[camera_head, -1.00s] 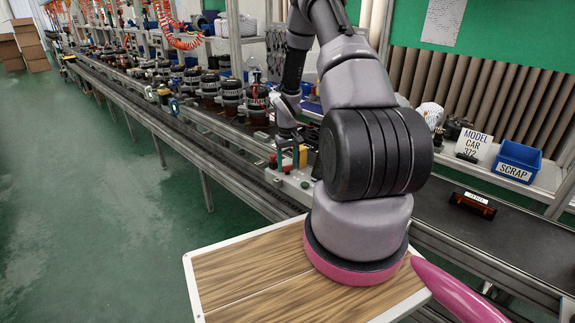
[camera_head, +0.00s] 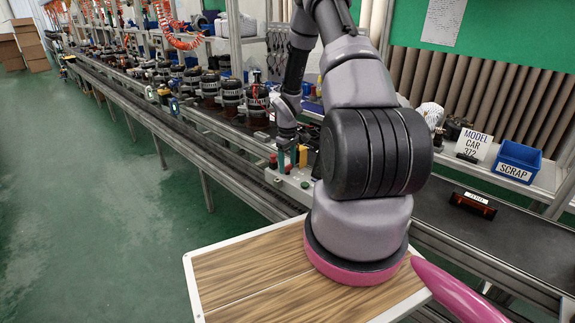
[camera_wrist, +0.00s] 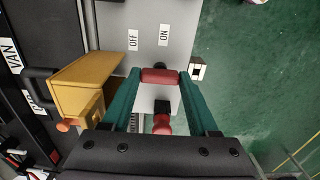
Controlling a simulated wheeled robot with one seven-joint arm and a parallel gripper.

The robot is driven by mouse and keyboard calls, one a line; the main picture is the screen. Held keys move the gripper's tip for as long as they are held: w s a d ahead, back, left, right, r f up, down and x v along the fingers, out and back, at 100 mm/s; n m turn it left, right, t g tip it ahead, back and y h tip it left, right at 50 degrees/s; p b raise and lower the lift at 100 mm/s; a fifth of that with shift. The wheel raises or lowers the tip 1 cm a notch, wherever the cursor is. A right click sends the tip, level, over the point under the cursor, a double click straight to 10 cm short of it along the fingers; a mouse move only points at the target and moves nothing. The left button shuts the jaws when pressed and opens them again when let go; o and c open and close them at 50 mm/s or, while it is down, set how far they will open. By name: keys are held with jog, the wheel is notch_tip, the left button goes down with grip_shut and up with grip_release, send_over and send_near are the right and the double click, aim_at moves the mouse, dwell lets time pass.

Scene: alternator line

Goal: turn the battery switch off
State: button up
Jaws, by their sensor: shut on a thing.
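The battery switch has a red handle (camera_wrist: 160,76) that lies crosswise between my fingertips in the wrist view. My gripper (camera_wrist: 160,82) has two green fingers and is shut on this handle. Behind the handle is a grey panel (camera_wrist: 112,25) with an OFF label (camera_wrist: 133,40) and an ON label (camera_wrist: 163,35). The ON label is nearly in line with the handle's middle. The switch's black base is mostly hidden. In the head view my gripper (camera_head: 292,157) points down at the light panel beside the conveyor, and the handle is hard to make out.
A yellow box (camera_wrist: 88,75) stands close to the left finger in the wrist view. A red knob on a black base (camera_wrist: 162,124) sits between the fingers, nearer my palm. Alternators (camera_head: 231,95) line the conveyor. Green floor (camera_head: 110,220) is clear.

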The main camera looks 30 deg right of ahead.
jog(key=o, duration=1.4)
